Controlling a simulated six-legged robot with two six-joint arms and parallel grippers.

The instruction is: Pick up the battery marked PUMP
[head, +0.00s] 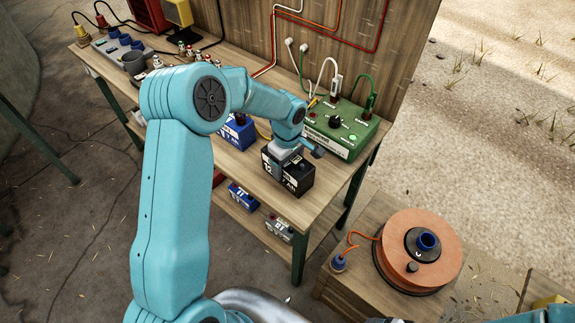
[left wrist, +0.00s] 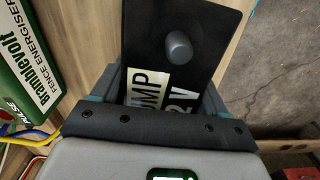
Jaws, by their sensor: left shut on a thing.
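The battery marked PUMP (head: 299,180) is a black block near the front edge of the wooden bench. In the left wrist view the black battery (left wrist: 205,22) shows a round grey terminal and a white and cream label, partly hidden, reading "UMP" and "2V". My left gripper (head: 289,158) comes down on it from above, and its jaws (left wrist: 163,98) are shut on the battery's sides. The battery looks upright, at or very near the bench top; I cannot tell if there is a gap beneath it. My right gripper is not in view.
A green fence energiser (head: 345,128) with cables stands just behind the battery. A blue battery (head: 238,132) stands to its left, partly behind my arm. Blue (head: 243,199) and grey (head: 278,228) batteries sit on the lower shelf. An orange reel (head: 440,252) lies on a low bench at right.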

